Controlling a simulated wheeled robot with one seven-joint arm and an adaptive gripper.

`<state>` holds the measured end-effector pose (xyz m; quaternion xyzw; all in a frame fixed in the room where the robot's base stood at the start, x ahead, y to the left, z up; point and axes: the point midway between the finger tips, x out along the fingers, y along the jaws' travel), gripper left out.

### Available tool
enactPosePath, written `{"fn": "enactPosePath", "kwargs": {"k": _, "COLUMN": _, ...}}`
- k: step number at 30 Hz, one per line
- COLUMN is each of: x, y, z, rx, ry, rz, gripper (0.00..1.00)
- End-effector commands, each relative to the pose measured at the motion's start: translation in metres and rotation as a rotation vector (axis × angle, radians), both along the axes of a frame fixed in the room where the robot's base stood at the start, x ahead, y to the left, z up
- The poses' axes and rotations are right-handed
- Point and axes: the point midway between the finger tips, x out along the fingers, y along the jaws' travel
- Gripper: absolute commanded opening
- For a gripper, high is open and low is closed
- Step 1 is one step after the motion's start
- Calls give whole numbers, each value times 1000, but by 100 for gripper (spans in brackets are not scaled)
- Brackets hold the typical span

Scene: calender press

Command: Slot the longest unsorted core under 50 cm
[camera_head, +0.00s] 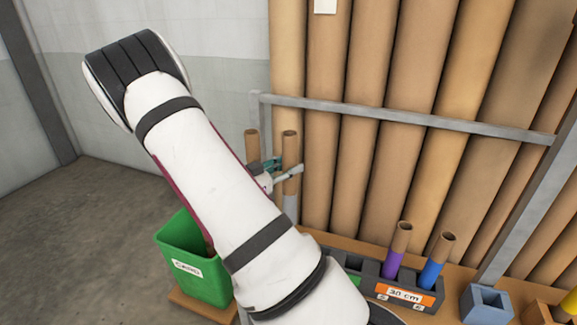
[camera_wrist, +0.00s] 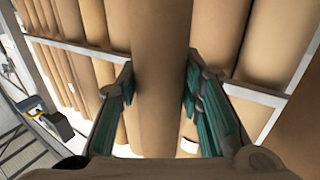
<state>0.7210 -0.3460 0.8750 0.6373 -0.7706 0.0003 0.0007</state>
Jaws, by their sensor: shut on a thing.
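My gripper (camera_head: 284,170) is shut on a plain brown cardboard core (camera_head: 290,148), which stands nearly upright. In the wrist view the held core (camera_wrist: 160,75) runs between the teal finger pads of my gripper (camera_wrist: 158,82). A dark slotted block (camera_head: 370,287) labelled 30 cm (camera_head: 404,295) holds a core with a purple band (camera_head: 393,262) and one with a blue band (camera_head: 433,272). The block's left part is partly hidden by my arm.
A green bin (camera_head: 178,245) stands at lower left. A blue-grey holder (camera_head: 487,303) with an empty-looking opening sits right of the block, on a wooden shelf (camera_head: 455,280). Tall brown tubes (camera_head: 395,60) lean behind a grey metal rail (camera_head: 400,115). The floor at left is clear.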

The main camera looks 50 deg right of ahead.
Motion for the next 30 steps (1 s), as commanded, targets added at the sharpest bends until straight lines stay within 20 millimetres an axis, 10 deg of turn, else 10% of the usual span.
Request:
{"fn": "enactPosePath", "kwargs": {"k": 14, "x": 0, "y": 0, "z": -11, "rx": -1, "ry": 0, "rz": 0, "gripper": 0}}
{"fn": "enactPosePath", "kwargs": {"k": 15, "x": 0, "y": 0, "z": -11, "rx": -1, "ry": 0, "rz": 0, "gripper": 38}}
{"fn": "enactPosePath", "kwargs": {"k": 18, "x": 0, "y": 0, "z": -11, "rx": -1, "ry": 0, "rz": 0, "gripper": 57}}
{"fn": "enactPosePath", "kwargs": {"k": 30, "x": 2, "y": 6, "z": -11, "rx": 1, "ry": 0, "rz": 2, "gripper": 57}}
